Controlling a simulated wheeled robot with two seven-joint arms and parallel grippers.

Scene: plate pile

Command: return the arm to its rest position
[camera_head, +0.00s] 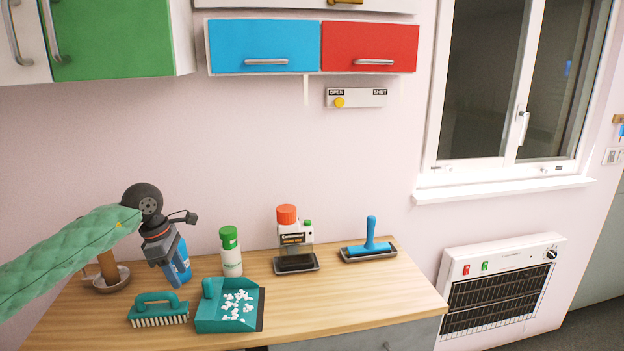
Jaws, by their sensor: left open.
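My left arm, in a green quilted sleeve, comes in from the left above the counter. Its dark grey left gripper (172,281) points down over the left part of the wooden counter (360,295). The jaws are open. A blue cylindrical thing (183,262) shows just behind and to the right of the gripper, partly hidden by it; I cannot tell whether they touch. My right gripper is not in view.
The right front counter is clear.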

